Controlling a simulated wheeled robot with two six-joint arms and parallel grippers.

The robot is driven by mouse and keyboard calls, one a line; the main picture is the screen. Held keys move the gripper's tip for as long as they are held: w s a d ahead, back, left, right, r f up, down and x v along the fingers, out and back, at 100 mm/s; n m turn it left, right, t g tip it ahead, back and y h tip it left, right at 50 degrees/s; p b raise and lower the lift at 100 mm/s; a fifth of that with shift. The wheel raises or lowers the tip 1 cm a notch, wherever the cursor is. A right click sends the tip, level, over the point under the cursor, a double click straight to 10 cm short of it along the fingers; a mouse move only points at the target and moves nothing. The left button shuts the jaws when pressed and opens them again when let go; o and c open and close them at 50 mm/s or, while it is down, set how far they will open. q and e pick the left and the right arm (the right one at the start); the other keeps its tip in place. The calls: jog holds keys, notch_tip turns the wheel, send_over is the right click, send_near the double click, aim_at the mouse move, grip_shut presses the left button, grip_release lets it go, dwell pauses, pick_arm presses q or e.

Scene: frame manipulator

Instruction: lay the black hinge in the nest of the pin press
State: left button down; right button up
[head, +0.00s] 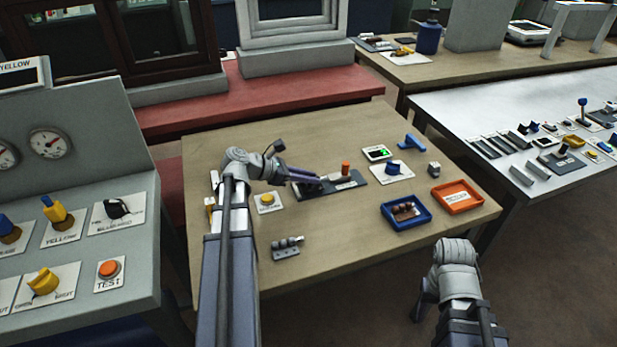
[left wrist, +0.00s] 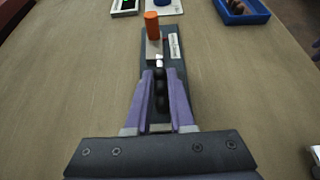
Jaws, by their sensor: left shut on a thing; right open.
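The pin press (head: 350,180) is a dark base plate with an orange knob, near the middle of the wooden table; its base also shows ahead in the left wrist view (left wrist: 174,70). My left gripper (head: 312,182) is over the near end of that plate. In the left wrist view its purple fingers (left wrist: 160,78) are shut on the black hinge (left wrist: 160,98), whose rounded knuckles show between them. The nest is largely hidden by fingers and hinge, and I cannot tell whether the hinge touches it. My right gripper (head: 425,300) is open and empty, off the table's front edge.
A grey block with dark knuckles (head: 287,250) lies near the front left. A yellow button plate (head: 268,208) is left of the press. A blue tray (head: 425,220), an orange tray (head: 478,207) and a blue part on a white plate (head: 393,170) stand to the right.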

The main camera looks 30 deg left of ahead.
pick_arm(q)
jog(key=c, duration=0.7)
grip_release()
jog(key=p+v, duration=0.3)
jog(key=v, duration=0.4)
jog(key=shift+a+r+p, duration=0.1)
jog(key=shift+r+p, duration=0.05)
jog(key=shift+p, duration=0.2)
jog(key=shift+s+a, duration=0.2)
jog(key=shift+s, duration=0.05)
